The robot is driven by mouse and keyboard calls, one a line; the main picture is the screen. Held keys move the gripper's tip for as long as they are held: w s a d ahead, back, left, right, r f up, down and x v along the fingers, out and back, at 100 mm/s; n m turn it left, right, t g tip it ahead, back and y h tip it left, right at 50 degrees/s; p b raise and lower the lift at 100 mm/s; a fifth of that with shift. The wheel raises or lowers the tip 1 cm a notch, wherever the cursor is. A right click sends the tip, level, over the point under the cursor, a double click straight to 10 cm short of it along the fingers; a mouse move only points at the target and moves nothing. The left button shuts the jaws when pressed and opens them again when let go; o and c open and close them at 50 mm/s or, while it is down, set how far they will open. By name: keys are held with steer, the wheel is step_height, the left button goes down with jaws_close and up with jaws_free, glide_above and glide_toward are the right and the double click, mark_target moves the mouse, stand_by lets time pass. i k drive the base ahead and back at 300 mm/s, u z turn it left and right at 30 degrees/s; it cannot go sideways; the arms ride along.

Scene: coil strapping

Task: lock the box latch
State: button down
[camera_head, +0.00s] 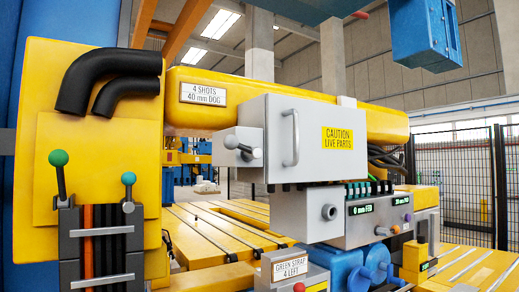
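A light grey box (310,115) is mounted on the yellow beam in the middle of the view. Its front carries a yellow "CAUTION LIVE PARTS" label (338,138) and an upright bar handle (290,138). A latch (242,148) sits at the box's left side, with a short grey lever that has a rounded knob at its left end. The lever slopes slightly down to the right. I cannot tell from this view whether the latch is locked. The front panel looks closed or nearly so. My gripper is not in view.
Below the box is a grey control panel (375,220) with displays. A "GREEN STRAP 4 LEFT" sign (289,268) stands in front. A blue block (424,35) hangs at upper right.

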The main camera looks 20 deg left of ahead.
mark_target(230, 142)
steer(key=k, duration=0.5)
steer(key=u, duration=1.1)
steer(key=i, duration=0.55)
steer(key=z, duration=0.15)
